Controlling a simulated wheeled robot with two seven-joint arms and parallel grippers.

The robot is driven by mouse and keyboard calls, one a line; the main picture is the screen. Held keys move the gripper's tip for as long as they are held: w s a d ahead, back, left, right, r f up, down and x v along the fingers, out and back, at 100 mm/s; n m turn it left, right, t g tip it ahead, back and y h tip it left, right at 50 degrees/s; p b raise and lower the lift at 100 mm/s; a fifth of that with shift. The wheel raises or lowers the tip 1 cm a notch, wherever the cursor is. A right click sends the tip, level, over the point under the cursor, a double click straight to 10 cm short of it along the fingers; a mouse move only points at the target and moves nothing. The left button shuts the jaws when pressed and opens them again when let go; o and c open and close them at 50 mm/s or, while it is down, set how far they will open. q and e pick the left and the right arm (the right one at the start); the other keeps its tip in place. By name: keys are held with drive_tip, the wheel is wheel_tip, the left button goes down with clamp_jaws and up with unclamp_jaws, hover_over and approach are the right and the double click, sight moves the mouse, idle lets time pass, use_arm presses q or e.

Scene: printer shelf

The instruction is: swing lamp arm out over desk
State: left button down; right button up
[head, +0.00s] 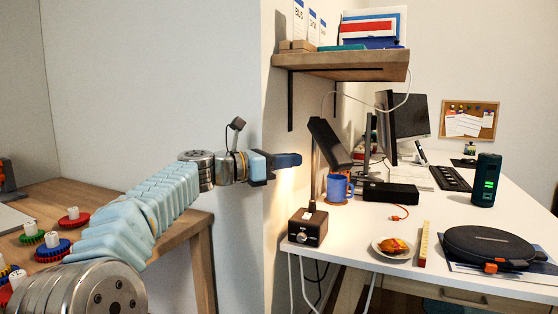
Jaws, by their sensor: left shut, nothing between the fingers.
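The lamp has a dark, flat, tilted head (328,143) and a thin upright post (313,175). The post rises at the desk's left edge, beside the wall, above a dark brown box with a dial (308,226); I cannot tell whether that box is its base. A warm glow lies on the wall left of the post. The white desk (350,245) spreads to the right. My left gripper (298,160) is shut and empty, just left of the lamp post and head; I cannot tell whether it touches them. My right gripper is not in view.
A wooden shelf (345,64) with books hangs above the lamp. A blue mug (338,188), a black box (390,192), a monitor (402,115), a plate with food (392,247) and a round black case (488,246) crowd the desk. A wooden table (165,212) stands left.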

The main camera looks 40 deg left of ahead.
sight(330, 156)
use_arm(q)
drive_tip(key=p+x, duration=0.1)
drive_tip(key=x, duration=0.7)
drive_tip(key=shift+w, duration=0.1)
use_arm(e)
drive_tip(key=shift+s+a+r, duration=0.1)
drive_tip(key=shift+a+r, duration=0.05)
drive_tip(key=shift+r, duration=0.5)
use_arm(q)
drive_tip(key=shift+d, duration=0.15)
